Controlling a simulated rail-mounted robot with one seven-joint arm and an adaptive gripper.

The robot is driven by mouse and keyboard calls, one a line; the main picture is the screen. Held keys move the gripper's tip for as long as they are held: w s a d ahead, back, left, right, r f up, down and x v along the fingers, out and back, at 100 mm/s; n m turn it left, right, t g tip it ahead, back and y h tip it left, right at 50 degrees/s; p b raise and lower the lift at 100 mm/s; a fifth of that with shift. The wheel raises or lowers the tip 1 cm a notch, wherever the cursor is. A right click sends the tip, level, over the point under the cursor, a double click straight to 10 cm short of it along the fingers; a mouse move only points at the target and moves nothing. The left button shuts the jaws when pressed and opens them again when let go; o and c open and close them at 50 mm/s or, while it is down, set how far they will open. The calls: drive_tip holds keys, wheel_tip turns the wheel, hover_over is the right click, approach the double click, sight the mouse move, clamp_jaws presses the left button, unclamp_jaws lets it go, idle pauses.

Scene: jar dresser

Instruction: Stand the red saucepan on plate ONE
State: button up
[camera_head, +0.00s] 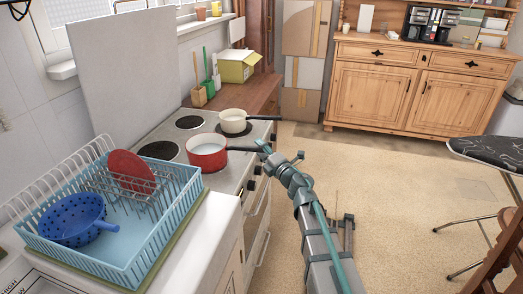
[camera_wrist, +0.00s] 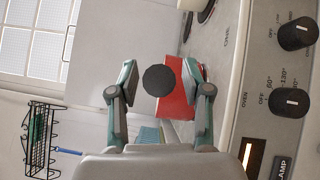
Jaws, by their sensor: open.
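The red saucepan (camera_head: 207,158), pale inside with a black handle, stands upright at the hob's front edge in the head view; what lies under it is hidden. Its handle points right toward my gripper (camera_head: 263,147). In the wrist view the red saucepan (camera_wrist: 176,103) lies beyond my gripper (camera_wrist: 159,74). The round handle end shows between the two open fingers, which do not close on it. Bare dark plates are at the back (camera_head: 190,122) and left (camera_head: 158,150) of the hob.
A cream saucepan (camera_head: 232,120) stands on another plate, its dark handle pointing right. A blue dish rack (camera_head: 135,262) with a red plate and blue colander stands left of the hob. Control knobs (camera_wrist: 290,102) line the hob front.

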drive_tip(key=shift+r, duration=0.1)
